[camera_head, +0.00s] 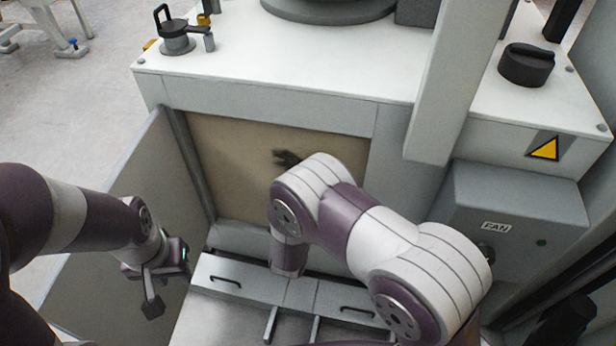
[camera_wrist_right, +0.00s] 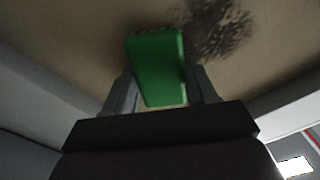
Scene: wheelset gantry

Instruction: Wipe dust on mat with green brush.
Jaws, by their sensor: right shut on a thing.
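The tan mat (camera_head: 230,170) is an upright panel in the recess of the grey-white machine, behind my right arm. A dark dust patch (camera_head: 287,158) lies on it; the patch also shows in the right wrist view (camera_wrist_right: 222,30). The green brush (camera_wrist_right: 157,68) is between the fingers of my right gripper (camera_wrist_right: 165,92), which is shut on it. The brush is close to the mat, left of the dust patch in that view; I cannot tell if it touches. My right gripper is hidden behind its arm in the head view. My left gripper (camera_head: 155,290) hangs at the lower left, its jaw state unclear.
An open grey door panel (camera_head: 120,190) stands left of the recess. Low drawers with black handles (camera_head: 235,280) are below the mat. A grey FAN box (camera_head: 515,215) and a white post (camera_head: 455,90) stand to the right. Black-handled fittings (camera_head: 176,35) sit on top.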

